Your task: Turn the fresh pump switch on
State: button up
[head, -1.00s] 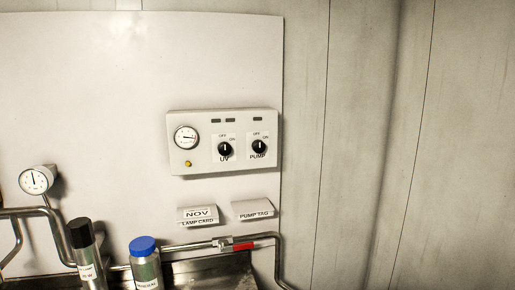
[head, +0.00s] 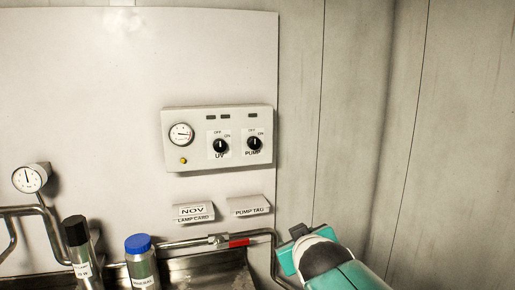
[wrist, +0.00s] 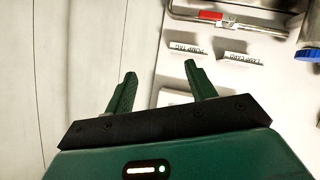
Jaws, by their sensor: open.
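The pump switch (head: 254,143) is a round black knob marked PUMP on the right of a white control box (head: 180,160). Its white pointer stands about upright, toward the OFF label, with ON at its upper right. My gripper (wrist: 160,70) is open and empty in the wrist view, its two green fingers apart. In the head view my teal and black arm end (head: 300,250) is at the lower right, below and right of the box. In the wrist view, which is turned over, a box edge (wrist: 175,97) shows between the fingers; the knob is hidden there.
A similar UV knob (head: 219,145) sits left of the pump switch. A lamp card (head: 193,212) and a pump tag (head: 248,206) are below the box. A pipe with a red-handled valve (head: 238,242), a blue-capped bottle (head: 142,265) and a black-capped bottle (head: 78,250) stand lower.

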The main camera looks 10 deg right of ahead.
jog(key=w+d+r+n+t+y, duration=0.1)
jog(key=w+d+r+n+t, duration=0.2)
jog(key=w+r, duration=0.4)
jog(key=n+t+y, duration=0.4)
jog(key=n+y, duration=0.3)
send_near(256, 145)
jog(key=shift+t, duration=0.3)
jog(key=x, duration=0.8)
jog(key=shift+w+a+f, duration=0.1)
jog(key=shift+w+a, duration=0.1)
jog(key=shift+w, duration=0.15)
jog(key=c, duration=1)
